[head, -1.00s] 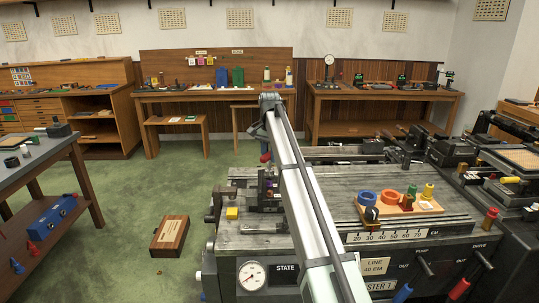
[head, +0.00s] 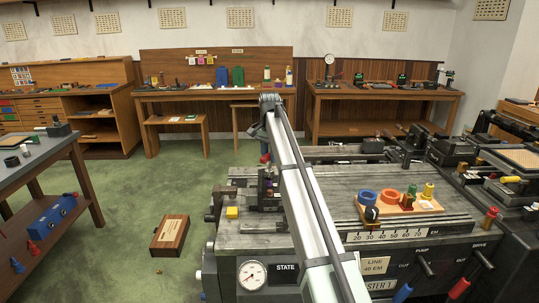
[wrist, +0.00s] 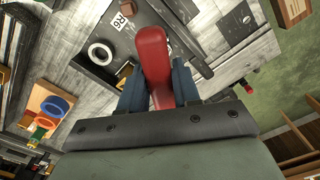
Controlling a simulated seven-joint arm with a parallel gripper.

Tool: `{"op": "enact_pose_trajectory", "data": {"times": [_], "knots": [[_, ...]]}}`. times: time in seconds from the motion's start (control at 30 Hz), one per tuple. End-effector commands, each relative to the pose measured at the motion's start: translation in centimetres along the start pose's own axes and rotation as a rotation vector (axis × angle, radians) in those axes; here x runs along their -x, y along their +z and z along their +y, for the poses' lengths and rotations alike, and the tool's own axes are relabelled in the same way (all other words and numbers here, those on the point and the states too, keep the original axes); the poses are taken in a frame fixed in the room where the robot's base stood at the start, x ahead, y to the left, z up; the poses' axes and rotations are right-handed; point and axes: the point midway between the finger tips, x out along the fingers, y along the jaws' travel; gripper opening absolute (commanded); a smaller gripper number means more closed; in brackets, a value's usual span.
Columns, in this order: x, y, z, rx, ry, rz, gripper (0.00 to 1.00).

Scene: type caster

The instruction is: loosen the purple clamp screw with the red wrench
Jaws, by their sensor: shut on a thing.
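The red wrench (wrist: 153,55) shows in the wrist view between the blue fingers of my gripper (wrist: 160,82), which is shut on it. The wrench reaches forward over a dark metal plate; its far end and whatever it touches are hard to make out. A bit of red (head: 265,158) shows beside my arm in the head view. Below it a small dark purple part (head: 268,184), probably the clamp screw, stands on the machine's left side, partly hidden by my arm. I cannot tell whether the wrench is seated on it.
A wooden board (head: 430,208) with blue and orange rings and coloured pegs lies to the right. A white ring (wrist: 100,53) lies near the wrench in the wrist view. A wooden box (head: 170,235) is on the floor.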

Motion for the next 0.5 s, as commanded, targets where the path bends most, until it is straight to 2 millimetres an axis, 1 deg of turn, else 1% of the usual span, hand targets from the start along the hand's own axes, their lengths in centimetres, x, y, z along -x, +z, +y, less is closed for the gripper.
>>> {"op": "enact_pose_trajectory", "data": {"times": [0.5], "knots": [[-1.02,0.01,0.01,0.0,0.0,0.0,0.0]]}}
